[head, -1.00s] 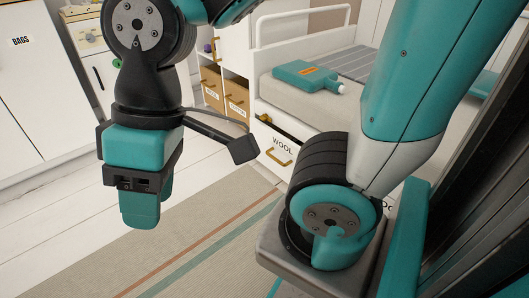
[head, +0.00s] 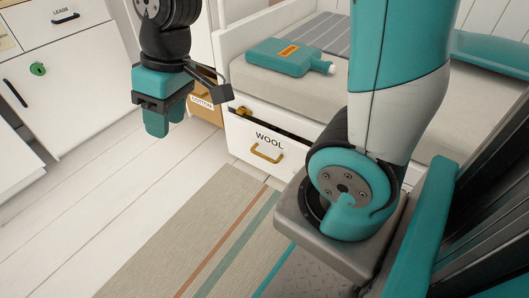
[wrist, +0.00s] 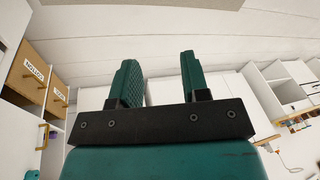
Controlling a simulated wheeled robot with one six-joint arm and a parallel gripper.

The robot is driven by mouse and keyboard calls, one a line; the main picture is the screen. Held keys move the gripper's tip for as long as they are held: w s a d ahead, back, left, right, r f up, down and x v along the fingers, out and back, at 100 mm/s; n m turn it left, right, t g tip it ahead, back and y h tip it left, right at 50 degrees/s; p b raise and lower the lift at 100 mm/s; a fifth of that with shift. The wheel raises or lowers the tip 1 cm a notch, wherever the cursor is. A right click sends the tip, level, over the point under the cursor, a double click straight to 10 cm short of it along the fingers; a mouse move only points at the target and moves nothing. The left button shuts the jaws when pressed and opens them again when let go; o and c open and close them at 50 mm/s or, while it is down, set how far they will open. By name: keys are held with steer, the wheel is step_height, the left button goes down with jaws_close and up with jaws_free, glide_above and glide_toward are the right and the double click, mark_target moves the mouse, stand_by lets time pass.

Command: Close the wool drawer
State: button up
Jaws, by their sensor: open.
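The wool drawer (head: 254,150) is a white front labelled WOOL with a brass handle (head: 267,152), low in the white bed base. It stands out from the base, with a dark gap along its top edge. My gripper (head: 160,125) hangs to the left of the drawer in the head view, pointing down, apart from it. In the wrist view its two teal fingers (wrist: 160,80) are spread with nothing between them. My arm hides the right end of the drawer.
A striped rug (head: 190,235) lies on the white plank floor before the bed. A teal bottle (head: 288,57) lies on the bed. A cardboard box labelled COTTON (head: 205,106) sits in a shelf behind my gripper. White cabinets (head: 62,75) stand at left.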

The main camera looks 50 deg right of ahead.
steer(key=w+d+f+m+h, duration=0.2)
steer(key=w+d+f, duration=0.6)
steer(key=d+f, duration=0.3)
steer(key=m+g+h+b, duration=0.1)
steer(key=m+h+b, duration=0.1)
steer(key=h, duration=0.1)
glide_above(263, 155)
steer(key=a, duration=0.3)
step_height(263, 155, down, 17)
steer(key=f+b, duration=0.2)
steer(key=f, duration=0.3)
steer(key=d+f+b, duration=0.1)
steer(key=f+b, duration=0.2)
steer(key=f, duration=0.2)
steer(key=d+f+b, duration=0.1)
steer(key=f+b, duration=0.2)
steer(key=f, duration=0.2)
steer(key=shift+d+f, duration=0.25)
steer(key=shift+f, duration=0.05)
steer(key=shift+d+f, duration=0.15)
steer(key=shift+f, duration=0.4)
steer(key=shift+c, duration=0.3)
steer(key=shift+w, duration=0.1)
jaws_close()
